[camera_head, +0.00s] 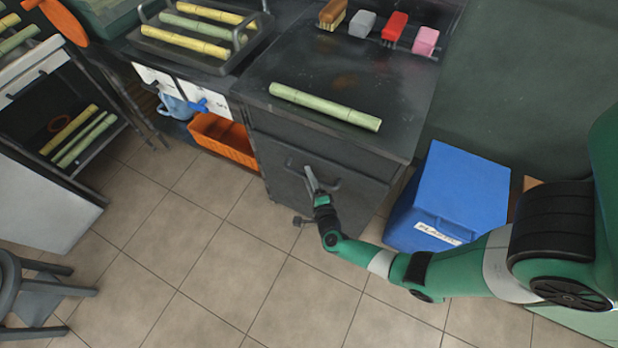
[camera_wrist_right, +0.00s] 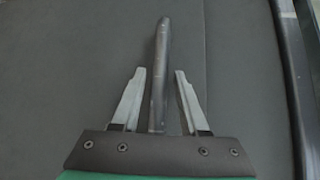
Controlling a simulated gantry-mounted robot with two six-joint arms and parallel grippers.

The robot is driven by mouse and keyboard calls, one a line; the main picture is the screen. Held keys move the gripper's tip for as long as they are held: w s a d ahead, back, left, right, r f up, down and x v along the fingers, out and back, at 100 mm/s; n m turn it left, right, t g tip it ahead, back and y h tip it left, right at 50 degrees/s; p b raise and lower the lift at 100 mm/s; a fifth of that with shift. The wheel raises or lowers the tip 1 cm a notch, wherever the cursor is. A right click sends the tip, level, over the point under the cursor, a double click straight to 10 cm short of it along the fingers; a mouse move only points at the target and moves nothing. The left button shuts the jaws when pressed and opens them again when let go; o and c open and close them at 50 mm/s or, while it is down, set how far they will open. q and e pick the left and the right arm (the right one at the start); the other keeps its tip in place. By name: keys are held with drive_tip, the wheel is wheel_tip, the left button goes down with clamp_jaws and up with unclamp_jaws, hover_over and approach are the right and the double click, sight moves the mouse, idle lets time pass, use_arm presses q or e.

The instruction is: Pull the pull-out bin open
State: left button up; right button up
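The pull-out bin (camera_head: 350,205) is the dark grey front below the black counter, and it looks closed. Its dark bar handle (camera_head: 333,185) sits on that front. My right gripper (camera_head: 309,174) is at the handle. In the right wrist view the handle (camera_wrist_right: 162,50) runs between the two fingers of my right gripper (camera_wrist_right: 160,72). The fingers are apart, with a gap on each side of the bar, so it is not gripped. My left gripper is not in view.
A blue box (camera_head: 452,200) labelled plastic stands right of the bin. An orange crate (camera_head: 224,140) is on the left under the counter. The tiled floor (camera_head: 220,250) in front is clear.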

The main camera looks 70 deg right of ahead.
clamp_jaws()
idle(1.2)
